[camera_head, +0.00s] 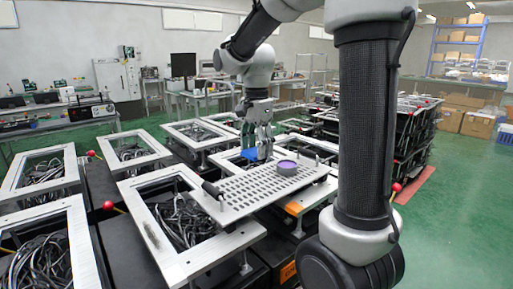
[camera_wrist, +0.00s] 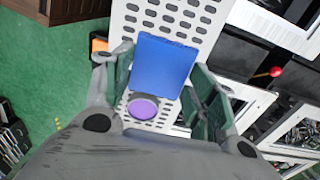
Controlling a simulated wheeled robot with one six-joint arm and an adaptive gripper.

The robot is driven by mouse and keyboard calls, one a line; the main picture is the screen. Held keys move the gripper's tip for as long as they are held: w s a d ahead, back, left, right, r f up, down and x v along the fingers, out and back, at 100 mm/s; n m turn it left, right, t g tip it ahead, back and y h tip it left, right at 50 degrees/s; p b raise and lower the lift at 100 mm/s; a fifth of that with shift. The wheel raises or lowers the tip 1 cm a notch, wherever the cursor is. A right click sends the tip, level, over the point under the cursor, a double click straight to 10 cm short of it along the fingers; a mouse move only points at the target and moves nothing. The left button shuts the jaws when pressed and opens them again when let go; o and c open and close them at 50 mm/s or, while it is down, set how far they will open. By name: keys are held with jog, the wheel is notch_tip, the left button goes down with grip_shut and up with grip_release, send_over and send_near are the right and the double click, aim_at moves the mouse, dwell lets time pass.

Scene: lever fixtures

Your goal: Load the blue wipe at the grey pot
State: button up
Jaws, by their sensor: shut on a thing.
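The blue wipe (camera_wrist: 165,65) is a flat rectangular blue piece between the fingers of my gripper (camera_wrist: 158,85). In the head view my gripper (camera_head: 258,142) points down and is shut on the wipe (camera_head: 249,154), which is partly hidden by the fingers. A low round pot (camera_head: 287,168) with a grey side and a purple top sits on the perforated plate (camera_head: 243,194), to the right of the gripper. The pot also shows as a purple disc in the wrist view (camera_wrist: 143,108), just below the wipe in the picture. No other grey pot shows.
The perforated plate has a dark handle (camera_head: 211,188) at its left end and short upright pins. It lies across metal frames (camera_head: 143,218) filled with black cables. Red-knobbed levers (camera_head: 108,206) stick out nearby. The green floor (camera_head: 450,220) at right is open.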

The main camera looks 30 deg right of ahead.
jog(key=d+f+m, duration=0.2)
jog(key=d, duration=0.7)
send_over(288, 165)
jog(key=shift+s+d+r+n, duration=0.1)
jog(key=shift+d+r+n, duration=0.05)
jog(key=shift+r+n, duration=0.3)
jog(key=shift+w+r+n, duration=0.2)
jog(key=shift+w+n, duration=0.05)
jog(key=shift+f+n, duration=0.3)
jog(key=shift+f, duration=2.7)
jog(key=shift+s+f, duration=0.1)
jog(key=shift+f, duration=0.15)
